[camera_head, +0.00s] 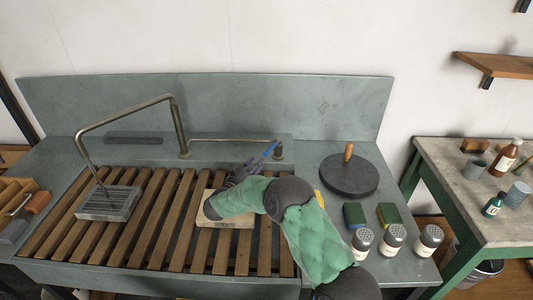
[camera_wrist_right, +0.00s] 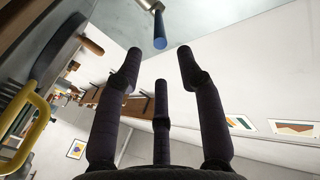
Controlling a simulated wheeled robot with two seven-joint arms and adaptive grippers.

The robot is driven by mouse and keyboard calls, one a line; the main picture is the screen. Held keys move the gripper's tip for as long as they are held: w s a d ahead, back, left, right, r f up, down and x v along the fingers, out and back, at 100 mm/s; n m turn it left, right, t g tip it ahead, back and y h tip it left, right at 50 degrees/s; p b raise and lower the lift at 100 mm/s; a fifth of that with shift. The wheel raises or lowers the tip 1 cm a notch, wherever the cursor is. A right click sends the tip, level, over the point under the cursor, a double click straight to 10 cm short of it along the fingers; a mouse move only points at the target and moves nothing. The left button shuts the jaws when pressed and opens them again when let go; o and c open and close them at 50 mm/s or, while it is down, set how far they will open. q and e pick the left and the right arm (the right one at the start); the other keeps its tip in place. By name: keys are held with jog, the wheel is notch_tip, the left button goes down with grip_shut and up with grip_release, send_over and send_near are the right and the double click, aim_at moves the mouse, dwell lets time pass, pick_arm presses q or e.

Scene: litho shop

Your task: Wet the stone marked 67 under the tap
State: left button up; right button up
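A grey block (camera_head: 108,203) lies on the wooden slats of the sink (camera_head: 150,240) at the left, with the end of the bent metal spout (camera_head: 128,113) just above it. A pale stone (camera_head: 232,223) lies on the slats further right, partly hidden by my right arm. I cannot read 67 on either. No water shows from the spout. The tap's blue lever (camera_head: 270,149) is at the back right of the sink and also shows in the wrist view (camera_wrist_right: 160,30). My right gripper (camera_head: 250,168) is open and empty, its fingers (camera_wrist_right: 160,75) spread towards the lever, apart from it. My left gripper is out of view.
A dark round disc with a wooden knob (camera_head: 349,178) stands right of the sink. Sponges (camera_head: 355,214) and several shakers (camera_head: 393,237) stand in front of it. A side table (camera_head: 450,165) with bottles is at the right. An orange-brown handle (camera_head: 38,202) lies at the far left.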

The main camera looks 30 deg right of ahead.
aim_at(269, 149)
jog(key=b+x, duration=0.2)
jog(key=x, duration=0.6)
jog(key=shift+d+f, duration=0.15)
jog(key=shift+d, duration=0.05)
jog(key=shift+w+d+b, duration=0.4)
jog(key=shift+d, duration=0.2)
grip_shut()
